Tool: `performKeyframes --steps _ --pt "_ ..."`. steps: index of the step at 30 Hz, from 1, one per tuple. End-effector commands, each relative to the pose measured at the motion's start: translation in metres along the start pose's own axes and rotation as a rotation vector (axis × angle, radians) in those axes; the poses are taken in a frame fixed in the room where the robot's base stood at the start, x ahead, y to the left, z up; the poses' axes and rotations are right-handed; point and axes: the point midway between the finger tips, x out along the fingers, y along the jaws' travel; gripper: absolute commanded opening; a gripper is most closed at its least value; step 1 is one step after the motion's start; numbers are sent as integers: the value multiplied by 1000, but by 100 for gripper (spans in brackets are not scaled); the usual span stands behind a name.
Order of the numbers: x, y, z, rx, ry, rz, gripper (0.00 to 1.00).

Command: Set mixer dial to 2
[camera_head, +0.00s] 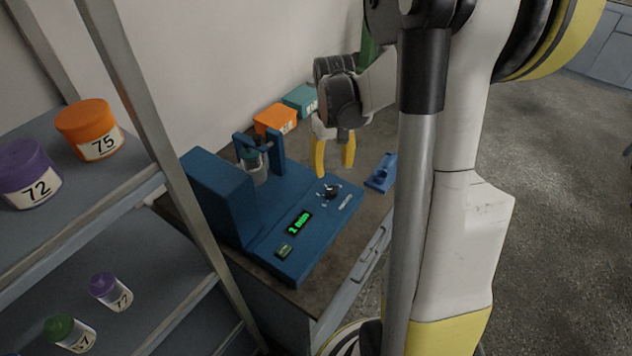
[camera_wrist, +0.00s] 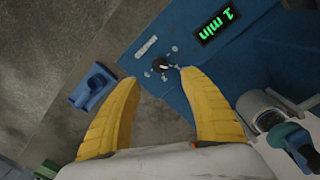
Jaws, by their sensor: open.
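The mixer (camera_head: 274,222) is a blue machine on the bench, with a dark round dial (camera_head: 331,191) on its flat panel. Small white marks surround the dial, too small to read. A green display (camera_head: 299,222) on the panel reads "1 min" in the wrist view (camera_wrist: 217,23). The dial also shows in the wrist view (camera_wrist: 161,64), beyond the fingertips, with a light pointer line on it. My gripper (camera_head: 334,172) has yellow fingers, open and empty, pointing down just behind the dial in the head view. In the wrist view its fingertips (camera_wrist: 161,76) stand wide apart, with the dial between their lines.
A jar (camera_head: 256,172) sits in the mixer's clamp. A blue holder (camera_head: 381,173) stands right of the mixer. Orange (camera_head: 275,120) and teal (camera_head: 301,100) boxes are behind. A shelf with labelled jars (camera_head: 90,129) stands at left.

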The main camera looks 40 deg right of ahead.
Motion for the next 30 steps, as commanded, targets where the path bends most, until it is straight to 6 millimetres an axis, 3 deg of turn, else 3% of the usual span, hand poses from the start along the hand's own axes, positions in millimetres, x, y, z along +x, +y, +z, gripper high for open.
performKeyframes --steps 12,18,26,27,30 --pt "81 -1 0 -1 2 0 52" --pt "96 -1 0 -1 2 0 52" --pt "97 -1 0 -1 2 0 52" --pt "97 -1 0 -1 2 0 50" --pt "97 -1 0 -1 2 0 20"
